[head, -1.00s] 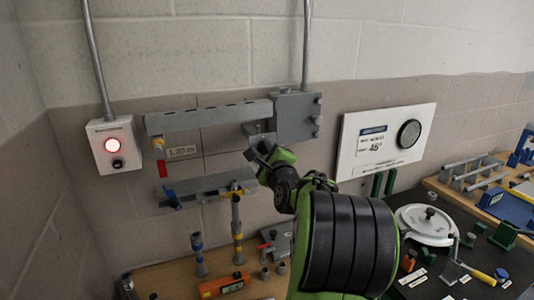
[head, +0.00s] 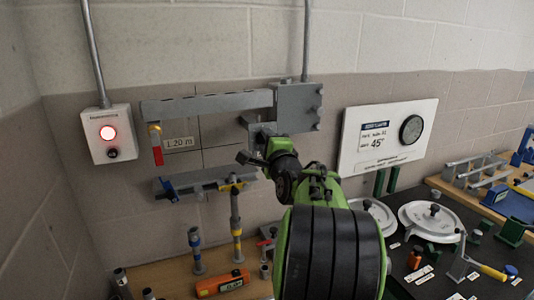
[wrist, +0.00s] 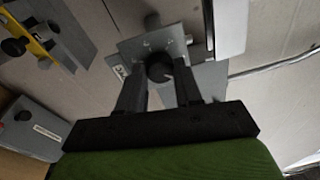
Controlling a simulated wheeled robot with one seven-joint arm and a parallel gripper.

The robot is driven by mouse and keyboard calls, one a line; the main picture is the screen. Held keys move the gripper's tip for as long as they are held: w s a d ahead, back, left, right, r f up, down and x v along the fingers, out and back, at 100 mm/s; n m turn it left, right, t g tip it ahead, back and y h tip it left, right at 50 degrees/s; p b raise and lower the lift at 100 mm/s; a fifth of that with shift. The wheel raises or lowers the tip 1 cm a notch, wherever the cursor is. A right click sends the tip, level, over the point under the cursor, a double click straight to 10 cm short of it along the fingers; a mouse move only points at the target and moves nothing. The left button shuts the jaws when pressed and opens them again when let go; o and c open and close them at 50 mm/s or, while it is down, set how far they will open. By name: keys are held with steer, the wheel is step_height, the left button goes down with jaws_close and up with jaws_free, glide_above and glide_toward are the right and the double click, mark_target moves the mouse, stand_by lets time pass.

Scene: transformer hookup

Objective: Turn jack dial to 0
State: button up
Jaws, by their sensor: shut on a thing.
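The jack dial (wrist: 158,68) is a round black knob on a grey plate (wrist: 178,35), with a label partly in view at the plate's left edge. In the wrist view my gripper (wrist: 160,78) has one dark finger on each side of the dial and is shut on it. I cannot read a dial number or tell where its pointer stands. In the head view my gripper (head: 250,158) is at the grey bracket under the grey wall box (head: 298,106). The dial itself is hidden there.
A grey horizontal beam (head: 205,104) and a lower bar (head: 200,183) are on the wall to the left. A white panel reading 45° (head: 385,140) is to the right. Benches below hold several tools.

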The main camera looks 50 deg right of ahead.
steer(key=shift+f+n+t+b, duration=0.15)
steer(key=shift+n+t+b, duration=0.15)
steer(key=shift+n+b, duration=1.65)
steer(key=shift+f+n+t+b, duration=0.15)
steer(key=shift+n+t+b, duration=0.15)
steer(key=shift+n+b, duration=1.65)
steer(key=shift+n, duration=0.6)
steer(key=o, duration=1)
steer(key=shift+r, duration=0.1)
steer(key=shift+o, duration=0.2)
steer(key=b+v, duration=0.1)
steer(key=v, duration=1.4)
steer(key=shift+s, duration=0.45)
steer(key=shift+a+r, duration=0.1)
steer(key=shift+r, duration=0.05)
